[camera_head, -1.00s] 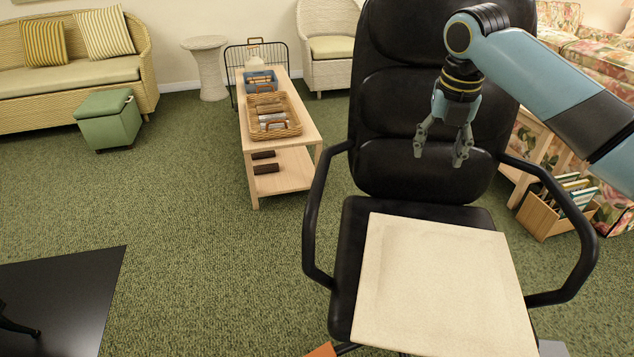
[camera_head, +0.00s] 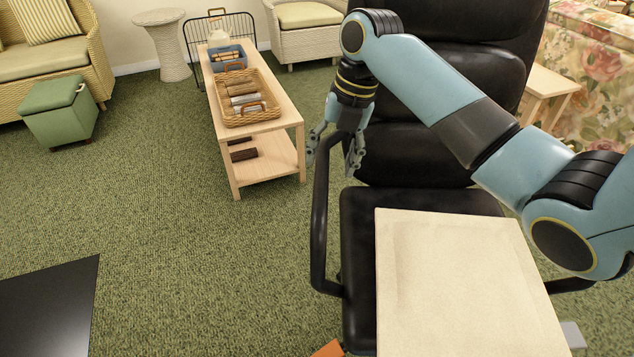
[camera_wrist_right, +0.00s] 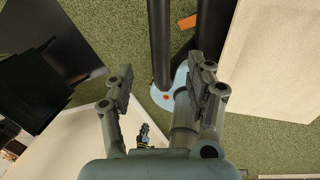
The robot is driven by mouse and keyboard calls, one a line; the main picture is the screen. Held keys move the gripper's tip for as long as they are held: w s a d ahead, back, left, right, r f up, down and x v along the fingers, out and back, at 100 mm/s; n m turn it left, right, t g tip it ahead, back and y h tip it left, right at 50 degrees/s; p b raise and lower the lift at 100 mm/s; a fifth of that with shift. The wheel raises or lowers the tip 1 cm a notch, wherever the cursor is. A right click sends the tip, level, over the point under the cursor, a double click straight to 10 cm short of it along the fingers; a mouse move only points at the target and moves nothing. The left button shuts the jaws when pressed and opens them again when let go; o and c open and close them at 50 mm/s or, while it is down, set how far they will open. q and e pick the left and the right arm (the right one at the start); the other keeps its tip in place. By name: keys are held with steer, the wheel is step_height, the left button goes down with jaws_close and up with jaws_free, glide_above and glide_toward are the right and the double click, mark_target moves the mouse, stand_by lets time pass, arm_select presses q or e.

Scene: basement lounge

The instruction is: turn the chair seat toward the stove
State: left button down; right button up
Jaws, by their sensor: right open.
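The black office chair (camera_head: 410,110) stands in the head view with its tall back away from me and its seat (camera_head: 358,240) toward me. A flat cream slab (camera_head: 455,280) covers much of the seat in that view. My right gripper (camera_head: 332,162) is open at the upper part of the chair's left-hand armrest (camera_head: 319,225), its fingers either side of it in the picture; contact is unclear. In the right wrist view a dark bar (camera_wrist_right: 160,45) shows between the open fingers (camera_wrist_right: 160,95). My left gripper is out of view. No stove is recognisable.
A wooden table (camera_head: 222,150) with baskets (camera_head: 247,97) stands behind the chair's left side. A green stool (camera_head: 58,112) is at far left. A flat black panel (camera_head: 45,305) lies lower left. Open green carpet (camera_head: 200,255) lies between panel and chair.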

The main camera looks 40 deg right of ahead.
mark_target(323, 187)
steer(key=x, duration=0.4)
steer(key=shift+s+b, duration=0.1)
steer(key=shift+b, duration=0.2)
steer(key=x, duration=0.3)
steer(key=shift+f+b, duration=0.35)
steer(key=shift+w+a+f, duration=0.1)
steer(key=shift+w+f, duration=0.15)
steer(key=shift+f, duration=0.15)
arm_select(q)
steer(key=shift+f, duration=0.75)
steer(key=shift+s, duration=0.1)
arm_select(e)
steer(key=shift+c, duration=0.3)
steer(key=c, duration=0.5)
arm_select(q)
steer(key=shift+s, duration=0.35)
arm_select(e)
jaws_close()
